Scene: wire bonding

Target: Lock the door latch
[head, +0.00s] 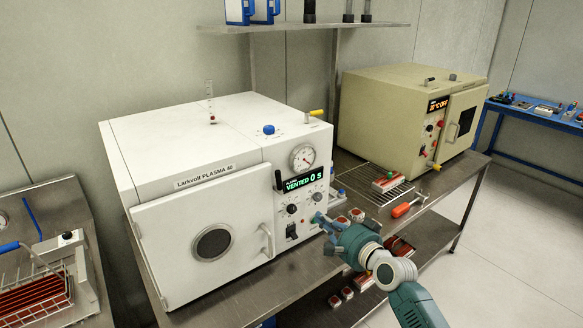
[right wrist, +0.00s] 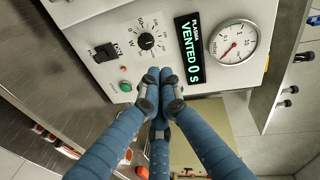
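The white plasma machine (head: 128,140) has a front door (head: 165,240) with a round dark window, and the door looks closed. A pale handle (head: 267,240) is at the door's right edge. My right gripper (head: 319,218) is in front of the control panel's lower right. In the right wrist view its fingers (right wrist: 158,76) are together and empty, close to the panel; contact is unclear. My left gripper is not in view.
The display (head: 303,181) reads VENTED 0 S, with a gauge (head: 302,156) above it. The panel has a black knob (right wrist: 146,41), a rocker switch (right wrist: 104,53) and a green button (right wrist: 125,86). A beige oven (head: 385,110) and an orange-handled tool (head: 407,206) are at right.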

